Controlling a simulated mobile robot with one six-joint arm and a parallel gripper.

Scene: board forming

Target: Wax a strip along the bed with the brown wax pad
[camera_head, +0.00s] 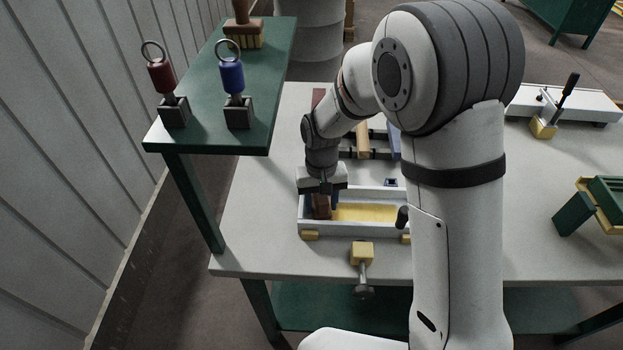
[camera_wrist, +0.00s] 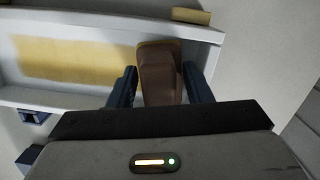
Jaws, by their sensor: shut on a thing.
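The brown wax pad (camera_wrist: 161,85) is between the two dark blue fingers of my gripper (camera_wrist: 158,88), which is shut on it. In the head view the pad (camera_head: 321,206) stands upright at the left end of the bed. The bed is a light grey tray-like frame (camera_head: 362,231) with a yellow strip (camera_head: 370,212) along its floor. The strip (camera_wrist: 75,60) also shows in the wrist view, beside the pad. My gripper (camera_head: 323,200) is over the bed's left end. I cannot tell whether the pad's underside touches the bed floor.
A yellow block with a screw (camera_head: 362,254) is at the table's front edge. A green shelf (camera_head: 259,90) at left holds a red-handled stamp (camera_head: 163,80), a blue-handled stamp (camera_head: 233,80) and a brush (camera_head: 243,32). A green-and-yellow piece (camera_head: 590,207) lies right.

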